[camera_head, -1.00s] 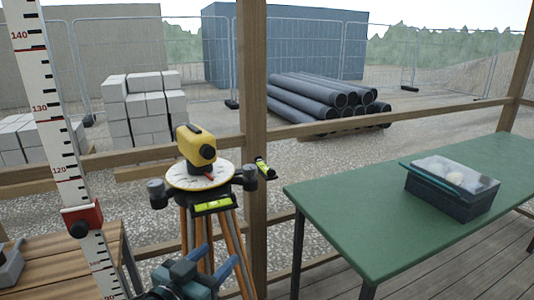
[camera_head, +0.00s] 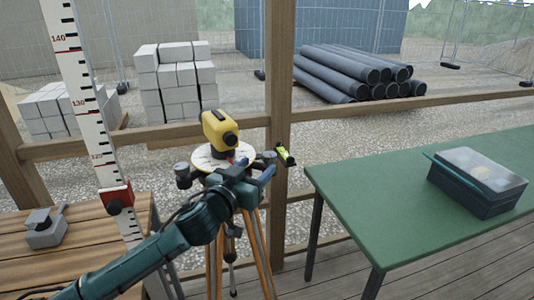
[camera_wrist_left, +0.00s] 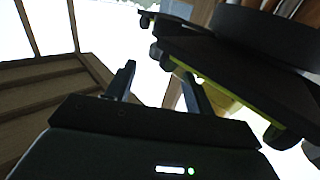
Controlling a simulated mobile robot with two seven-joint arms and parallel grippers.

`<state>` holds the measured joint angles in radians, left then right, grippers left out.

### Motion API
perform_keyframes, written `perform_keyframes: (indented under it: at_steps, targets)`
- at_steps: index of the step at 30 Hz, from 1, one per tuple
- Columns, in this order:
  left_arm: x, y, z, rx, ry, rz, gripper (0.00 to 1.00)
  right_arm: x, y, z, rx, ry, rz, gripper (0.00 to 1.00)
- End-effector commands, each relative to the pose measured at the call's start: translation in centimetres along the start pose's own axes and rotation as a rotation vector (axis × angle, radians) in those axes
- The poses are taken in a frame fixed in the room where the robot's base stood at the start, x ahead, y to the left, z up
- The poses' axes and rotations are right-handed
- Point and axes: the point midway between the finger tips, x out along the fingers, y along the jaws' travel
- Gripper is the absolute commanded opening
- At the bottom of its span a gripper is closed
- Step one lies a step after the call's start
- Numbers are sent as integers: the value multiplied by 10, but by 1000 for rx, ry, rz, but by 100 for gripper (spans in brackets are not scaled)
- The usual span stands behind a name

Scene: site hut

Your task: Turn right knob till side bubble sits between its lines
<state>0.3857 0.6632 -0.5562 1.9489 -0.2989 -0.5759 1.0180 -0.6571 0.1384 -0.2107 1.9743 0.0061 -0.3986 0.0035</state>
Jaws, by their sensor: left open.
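The yellow levelling instrument (camera_head: 219,130) stands on a round pale plate (camera_head: 203,159) on a wooden-legged tripod. The dark left knob (camera_head: 183,171) shows at the plate's left edge. The right knob (camera_head: 269,157) is a small dark shape just behind my left gripper's fingers. The side vial (camera_head: 285,154), yellow-green in a dark holder, sits right of the knob; its bubble is too small to place against the lines. My left gripper (camera_head: 254,172) is open at the plate's front right, hiding the front vial. In the left wrist view the fingers (camera_wrist_left: 158,92) are apart, with nothing clearly between them.
A wooden post (camera_head: 280,85) rises close behind the instrument. A graduated staff (camera_head: 92,125) with a red clamp stands left, by a slatted bench (camera_head: 85,245) holding a grey tool. A green table (camera_head: 385,205) at right carries a dark lidded box (camera_head: 476,190).

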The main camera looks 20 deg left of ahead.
Motion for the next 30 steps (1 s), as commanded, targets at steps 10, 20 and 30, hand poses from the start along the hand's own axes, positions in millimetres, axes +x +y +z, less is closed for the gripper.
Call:
perform_keyframes:
  at_steps: [10, 20, 30]
  targets:
    - [52, 0, -1, 1, 0, -1, 53, -4, 0, -2, -10, -13, -1, 0]
    - [60, 0, 0, 1, 0, 1, 53, -4, 0, -1, -11, -16, -2, 0]
    - [60, 0, 0, 1, 0, 1, 33, -4, 0, -2, -12, -15, -2, 0]
